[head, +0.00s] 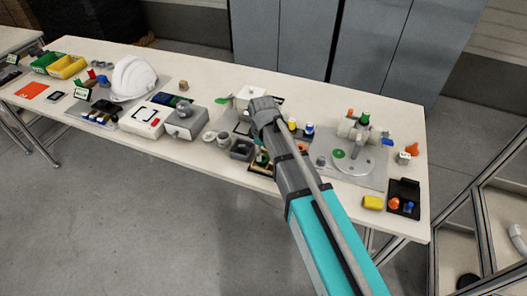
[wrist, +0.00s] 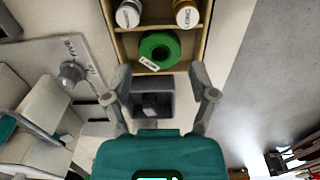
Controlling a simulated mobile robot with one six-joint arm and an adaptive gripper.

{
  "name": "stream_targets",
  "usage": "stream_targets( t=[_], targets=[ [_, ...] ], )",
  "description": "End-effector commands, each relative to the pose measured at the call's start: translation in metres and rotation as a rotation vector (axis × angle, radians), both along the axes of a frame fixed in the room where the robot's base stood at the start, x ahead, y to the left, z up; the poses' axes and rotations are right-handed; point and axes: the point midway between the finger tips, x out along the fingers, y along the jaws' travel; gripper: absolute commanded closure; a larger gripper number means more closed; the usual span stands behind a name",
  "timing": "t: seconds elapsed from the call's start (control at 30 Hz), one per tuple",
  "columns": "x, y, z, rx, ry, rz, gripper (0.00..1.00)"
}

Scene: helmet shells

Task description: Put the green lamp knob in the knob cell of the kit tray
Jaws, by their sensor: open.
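In the wrist view my gripper (wrist: 160,76) is open, its two fingers apart with nothing held between the tips. Just beyond the tips, a round green piece with a dark centre (wrist: 160,48) lies in a cell of a wooden tray (wrist: 205,40); it looks like the green lamp knob. A small white label (wrist: 148,63) shows at its lower left edge. In the head view the wooden tray (head: 261,172) is partly hidden behind my arm, with some green showing in it. My fingers cannot be made out there.
A dark grey open box (wrist: 153,97) stands between my fingers, close to the tray. Two labelled round pieces (wrist: 129,13) (wrist: 186,13) fill the tray's farther cells. A grey plate with a round fixture (head: 352,160) stands right of my arm; a white helmet shell (head: 132,78) stands left.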

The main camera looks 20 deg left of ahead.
Motion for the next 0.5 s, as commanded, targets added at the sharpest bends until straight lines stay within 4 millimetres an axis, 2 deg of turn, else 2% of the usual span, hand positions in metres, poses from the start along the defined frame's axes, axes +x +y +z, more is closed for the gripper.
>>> stream_targets(
  t=[0.03, 0.5],
  targets=[
    [0.0, 0.0, 0.009, 0.0, 0.0, 0.0, 0.26],
    [0.0, 0.0, 0.049, 0.0, 0.0, 0.0, 0.26]
  ],
)
